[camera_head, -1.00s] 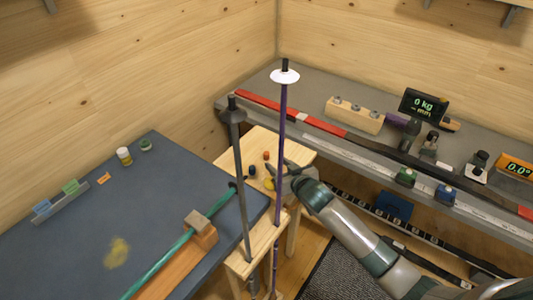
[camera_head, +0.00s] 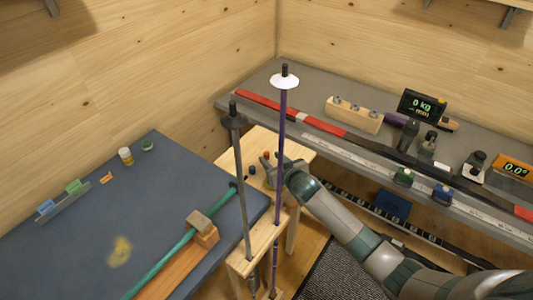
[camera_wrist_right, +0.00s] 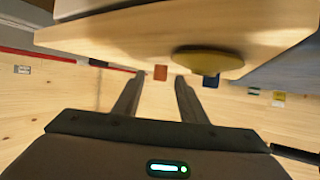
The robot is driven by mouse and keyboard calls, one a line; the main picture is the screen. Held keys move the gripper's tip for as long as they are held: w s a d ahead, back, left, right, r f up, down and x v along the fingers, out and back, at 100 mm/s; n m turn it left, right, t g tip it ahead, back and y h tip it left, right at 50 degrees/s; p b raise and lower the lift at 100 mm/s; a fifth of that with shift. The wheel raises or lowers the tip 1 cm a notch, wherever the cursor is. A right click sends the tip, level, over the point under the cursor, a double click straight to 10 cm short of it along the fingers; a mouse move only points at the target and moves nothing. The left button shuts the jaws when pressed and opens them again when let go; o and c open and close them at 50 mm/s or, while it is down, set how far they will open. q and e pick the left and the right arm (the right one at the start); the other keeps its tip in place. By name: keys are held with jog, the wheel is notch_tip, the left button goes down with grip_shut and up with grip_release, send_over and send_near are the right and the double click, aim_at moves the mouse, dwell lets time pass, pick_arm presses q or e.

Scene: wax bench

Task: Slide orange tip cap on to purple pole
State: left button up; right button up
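The purple pole (camera_head: 281,140) stands upright in a pale wooden stand, with a white basket (camera_head: 284,82) and a bare dark tip (camera_head: 285,69) at its top. The small orange tip cap (camera_head: 266,155) sits on the wooden stand top, and it also shows in the right wrist view (camera_wrist_right: 160,72), beyond and roughly between the fingertips. My right gripper (camera_head: 267,168) is low over the stand top by the caps. In the wrist view its fingers (camera_wrist_right: 158,84) are apart with nothing between them. My left gripper is out of view.
A dark blue cap (camera_head: 252,170) is near the orange one; a yellow cap (camera_wrist_right: 208,60) shows in the wrist view. A grey pole (camera_head: 240,175) stands left of the purple pole. A teal pole (camera_head: 170,253) lies clamped on the dark bench (camera_head: 80,210).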

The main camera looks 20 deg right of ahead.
aim_at(267, 155)
jog(key=shift+x, duration=1.4)
jog(key=shift+r, duration=0.1)
grip_shut()
